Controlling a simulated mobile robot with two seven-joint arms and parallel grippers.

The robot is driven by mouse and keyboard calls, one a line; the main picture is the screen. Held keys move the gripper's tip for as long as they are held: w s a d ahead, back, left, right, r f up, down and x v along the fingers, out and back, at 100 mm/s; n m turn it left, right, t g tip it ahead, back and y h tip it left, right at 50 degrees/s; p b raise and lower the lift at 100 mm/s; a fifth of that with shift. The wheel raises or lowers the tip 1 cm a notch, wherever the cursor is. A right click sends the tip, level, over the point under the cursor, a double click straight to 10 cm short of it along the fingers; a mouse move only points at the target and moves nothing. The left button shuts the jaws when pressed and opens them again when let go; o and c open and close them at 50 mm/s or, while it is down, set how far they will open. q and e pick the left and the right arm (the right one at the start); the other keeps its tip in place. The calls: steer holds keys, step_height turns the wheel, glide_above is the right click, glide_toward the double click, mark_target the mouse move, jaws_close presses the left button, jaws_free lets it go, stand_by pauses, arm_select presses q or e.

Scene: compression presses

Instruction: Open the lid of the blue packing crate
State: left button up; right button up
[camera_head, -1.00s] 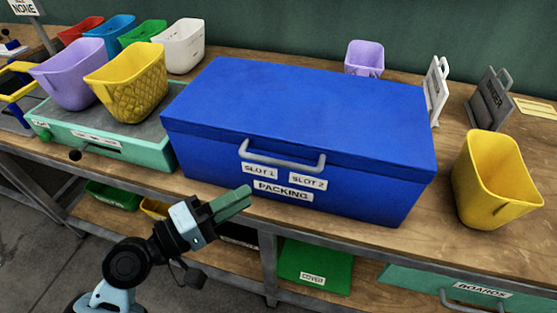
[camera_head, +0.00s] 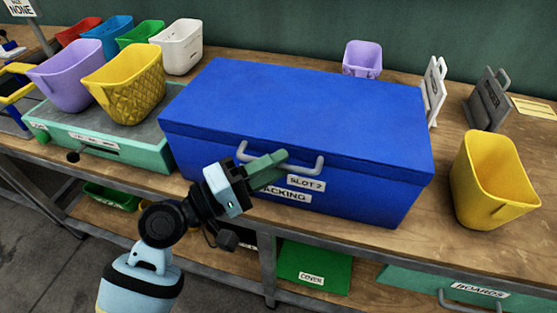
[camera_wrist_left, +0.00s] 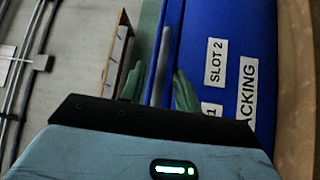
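The blue packing crate (camera_head: 360,187) stands on the wooden bench, and its blue lid (camera_head: 300,95) is closed. I see no finger pressed on the bar. My right gripper is in neither view.
A green tray (camera_head: 100,148) with purple and yellow bins stands left of the crate. A yellow bin (camera_head: 490,185) stands to its right. A purple bin (camera_head: 362,58) and sign stands (camera_head: 488,98) are behind. Bench space in front is narrow.

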arm_select(q)
steer(key=shift+w+d+r, duration=0.1)
steer(key=shift+w+d, duration=0.15)
steer(key=shift+d, duration=0.3)
jaws_close()
